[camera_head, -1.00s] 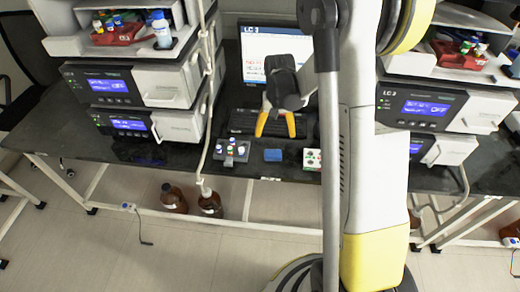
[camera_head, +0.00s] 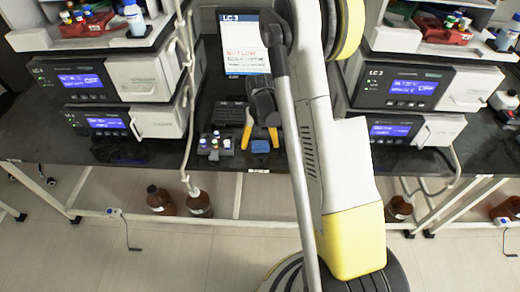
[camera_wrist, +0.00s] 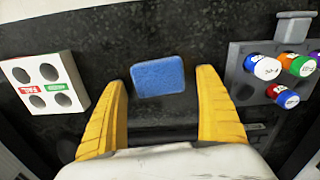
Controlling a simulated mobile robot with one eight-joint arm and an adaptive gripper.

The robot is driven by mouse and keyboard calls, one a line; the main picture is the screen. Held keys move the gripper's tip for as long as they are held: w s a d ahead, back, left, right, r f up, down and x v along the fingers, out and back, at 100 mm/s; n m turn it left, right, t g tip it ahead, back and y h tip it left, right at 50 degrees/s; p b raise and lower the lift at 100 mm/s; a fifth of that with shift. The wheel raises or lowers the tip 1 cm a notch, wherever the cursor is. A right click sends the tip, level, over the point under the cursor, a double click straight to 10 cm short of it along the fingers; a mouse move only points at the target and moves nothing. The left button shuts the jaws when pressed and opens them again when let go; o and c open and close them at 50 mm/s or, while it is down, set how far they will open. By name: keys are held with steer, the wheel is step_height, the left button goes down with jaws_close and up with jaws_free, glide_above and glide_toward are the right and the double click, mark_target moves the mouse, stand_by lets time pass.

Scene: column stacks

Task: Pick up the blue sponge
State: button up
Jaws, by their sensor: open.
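The blue sponge (camera_wrist: 158,77) lies flat on the black bench top, and in the head view it shows as a small blue block (camera_head: 260,146) near the bench's front edge. My gripper (camera_wrist: 162,85) has yellow fingers, spread wide apart and empty. In the wrist view the sponge lies in the gap between the fingertips, slightly tilted. In the head view my gripper (camera_head: 260,138) points down at the bench, just behind the sponge. I cannot tell the exact height of the fingertips above the bench.
A grey vial rack (camera_wrist: 240,90) with colored caps stands on one side of the sponge. A white block with round holes (camera_wrist: 73,62) stands on the other side. Instrument stacks (camera_head: 100,85) flank the workspace.

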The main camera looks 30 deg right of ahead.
mark_target(260, 143)
steer(key=shift+r, duration=0.1)
steer(key=c, duration=0.9)
steer(key=shift+c, duration=0.2)
steer(key=shift+r, duration=0.1)
steer(key=shift+r, duration=0.25)
step_height(260, 143, up, 4)
steer(key=p, duration=0.2)
steer(key=shift+p, duration=0.3)
steer(key=s+d+r+p, duration=0.3)
steer(key=s+d+r, duration=0.3)
steer(key=d, duration=0.3)
steer(key=shift+s+d+r, duration=0.15)
steer(key=shift+s, duration=0.4)
